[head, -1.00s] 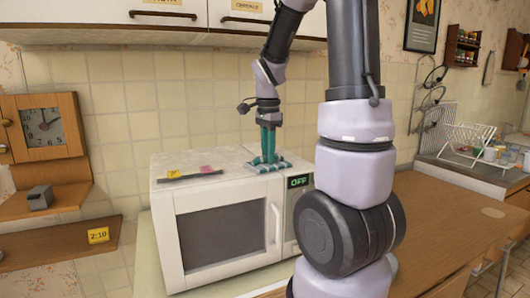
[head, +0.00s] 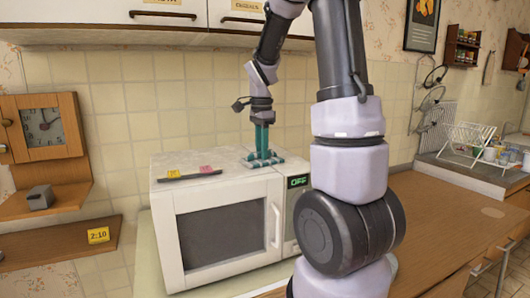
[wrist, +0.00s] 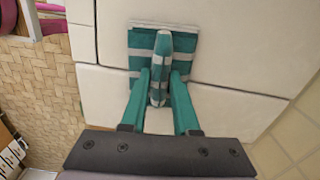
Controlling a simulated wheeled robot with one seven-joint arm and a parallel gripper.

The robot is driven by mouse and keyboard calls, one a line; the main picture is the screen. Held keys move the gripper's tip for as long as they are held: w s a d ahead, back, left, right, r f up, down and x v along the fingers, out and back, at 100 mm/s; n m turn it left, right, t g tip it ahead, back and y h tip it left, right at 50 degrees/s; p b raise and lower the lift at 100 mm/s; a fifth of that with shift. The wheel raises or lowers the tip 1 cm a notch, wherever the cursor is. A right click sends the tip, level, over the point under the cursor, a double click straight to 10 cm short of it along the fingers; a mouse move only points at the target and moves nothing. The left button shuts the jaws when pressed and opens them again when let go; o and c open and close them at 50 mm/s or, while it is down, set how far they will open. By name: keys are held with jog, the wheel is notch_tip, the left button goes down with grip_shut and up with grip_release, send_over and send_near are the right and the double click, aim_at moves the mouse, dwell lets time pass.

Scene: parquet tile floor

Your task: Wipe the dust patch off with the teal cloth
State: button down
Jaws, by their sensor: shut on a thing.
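The teal cloth with pale stripes (head: 264,162) lies on the top of the white microwave (head: 172,238), near its right part. It also shows in the wrist view (wrist: 140,41), spread flat with a pinched fold standing up in the middle. My gripper (head: 262,152) points down and is shut on that fold; its teal fingers (wrist: 158,88) sit on both sides of it. A faint grey, mottled area that looks like dust (head: 205,159) shows on the microwave top to the left of the cloth. Its edges are hard to make out.
The tiled wall is close behind. A wall cabinet (head: 170,30) hangs above. Wooden counter (head: 440,225) extends right.

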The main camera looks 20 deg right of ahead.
aim_at(270, 160)
jog(key=shift+w, duration=2.8)
jog(key=shift+d, duration=0.85)
jog(key=shift+s, duration=2)
jog(key=shift+s+f, duration=0.15)
jog(key=shift+s, duration=3.75)
jog(key=shift+w+r, duration=0.15)
jog(key=shift+w, duration=0.9)
jog(key=shift+w+r, duration=0.1)
jog(key=shift+w, duration=0.95)
jog(key=shift+w+f, duration=0.15)
jog(key=shift+w, duration=3.65)
